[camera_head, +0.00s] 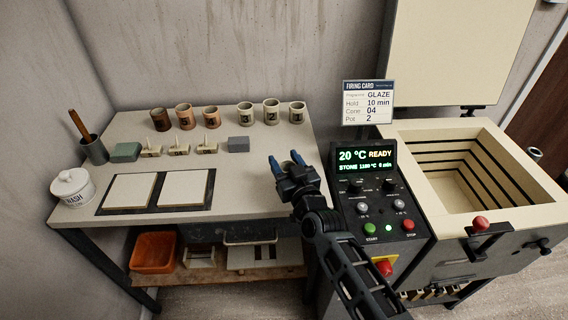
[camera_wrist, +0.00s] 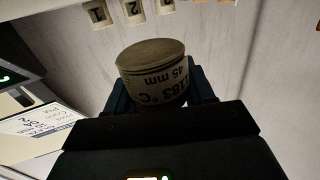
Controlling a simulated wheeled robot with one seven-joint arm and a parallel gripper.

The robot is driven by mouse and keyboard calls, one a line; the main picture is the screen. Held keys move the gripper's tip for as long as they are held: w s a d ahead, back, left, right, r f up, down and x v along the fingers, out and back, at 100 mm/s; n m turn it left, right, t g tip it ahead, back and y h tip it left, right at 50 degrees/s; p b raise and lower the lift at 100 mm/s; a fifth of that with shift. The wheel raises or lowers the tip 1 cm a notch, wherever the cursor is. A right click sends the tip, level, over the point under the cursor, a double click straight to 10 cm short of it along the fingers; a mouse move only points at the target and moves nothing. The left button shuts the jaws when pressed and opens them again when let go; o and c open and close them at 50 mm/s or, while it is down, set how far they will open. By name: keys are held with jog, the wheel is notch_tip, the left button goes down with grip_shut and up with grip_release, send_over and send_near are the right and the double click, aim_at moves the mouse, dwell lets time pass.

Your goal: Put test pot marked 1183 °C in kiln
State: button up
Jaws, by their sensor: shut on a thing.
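My gripper (camera_head: 287,164) is over the right end of the table, left of the kiln controls. In the wrist view, it is shut on a grey-brown cylindrical test pot (camera_wrist: 152,70), with upside-down lettering reading 1183 °C and 45 mm.
The table (camera_head: 232,180) holds brown pots (camera_head: 183,117), pale numbered pots (camera_head: 271,112), cones, two white tiles (camera_head: 183,188) and a lidded jar (camera_head: 72,187). The kiln's control panel (camera_head: 370,190) reads 20 °C READY. A firing card (camera_head: 367,103) stands behind it.

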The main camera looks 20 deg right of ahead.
jog(key=shift+a+f+b, duration=0.15)
jog(key=shift+f+b, duration=0.9)
jog(key=shift+f, duration=0.9)
jog(key=shift+f, duration=0.1)
jog(key=shift+f, duration=0.15)
jog(key=o, duration=1)
jog(key=shift+o, duration=0.2)
jog(key=shift+s+a+b, duration=0.15)
jog(key=shift+s+b, duration=1.3)
jog(key=shift+s, duration=2.45)
